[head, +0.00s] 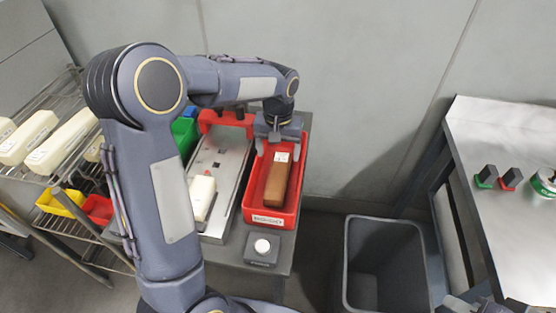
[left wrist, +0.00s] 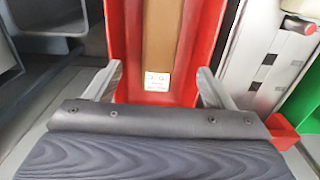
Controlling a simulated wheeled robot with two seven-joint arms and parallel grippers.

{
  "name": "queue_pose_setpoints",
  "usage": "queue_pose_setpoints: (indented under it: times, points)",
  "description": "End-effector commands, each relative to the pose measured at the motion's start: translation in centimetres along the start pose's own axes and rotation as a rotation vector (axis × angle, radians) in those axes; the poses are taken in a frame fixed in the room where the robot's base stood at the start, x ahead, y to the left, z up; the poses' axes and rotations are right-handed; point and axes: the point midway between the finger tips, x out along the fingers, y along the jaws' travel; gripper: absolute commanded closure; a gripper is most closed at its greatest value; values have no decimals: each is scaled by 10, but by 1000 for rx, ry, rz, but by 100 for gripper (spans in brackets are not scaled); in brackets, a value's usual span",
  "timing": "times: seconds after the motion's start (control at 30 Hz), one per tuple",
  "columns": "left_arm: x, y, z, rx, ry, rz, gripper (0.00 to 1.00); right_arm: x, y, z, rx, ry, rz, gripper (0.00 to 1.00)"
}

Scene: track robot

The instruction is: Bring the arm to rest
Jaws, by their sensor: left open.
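My left arm comes in from the left of the head view and bends over the table. Its gripper (head: 278,142) is open and empty over the far end of a red bin (head: 254,212). A brown block (head: 276,183) with a white label lies lengthwise in the bin. In the left wrist view the spread fingers (left wrist: 160,72) stand apart on either side of the red bin (left wrist: 192,75) and the brown block (left wrist: 162,35); nothing is between them in grip. A dark piece at the bottom right edge of the head view may be my right gripper (head: 487,304), mostly cut off.
A metal fixture (head: 222,165) with a white block (head: 203,197) and a red handle lies left of the bin. A button box (head: 263,249) stands in front. A grey waste bin (head: 385,262) and a steel bench (head: 510,135) are at right, a wire rack (head: 60,175) at left.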

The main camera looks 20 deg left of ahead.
Motion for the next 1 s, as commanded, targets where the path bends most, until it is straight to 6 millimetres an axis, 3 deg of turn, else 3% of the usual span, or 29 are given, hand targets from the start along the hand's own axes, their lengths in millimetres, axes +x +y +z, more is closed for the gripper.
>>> queue_pose_setpoints:
  times: [0.13, 0.73, 0.87, 1.0]
  points:
    - [-11, 0, 0, 0, 0, 0, 24, 0, 0, 0, 0, 0, 0, 69]
    - [-18, -3, 6, 1, 6, 14, 24, 0, 0, 0, 0, 0, 0, 69]
    - [-41, -16, 32, 8, 41, 76, 24, 0, 0, 0, 0, 0, 0, 69]
    - [-69, -32, 84, 26, 111, 182, 24, 0, 0, 0, 0, 0, 0, 69]
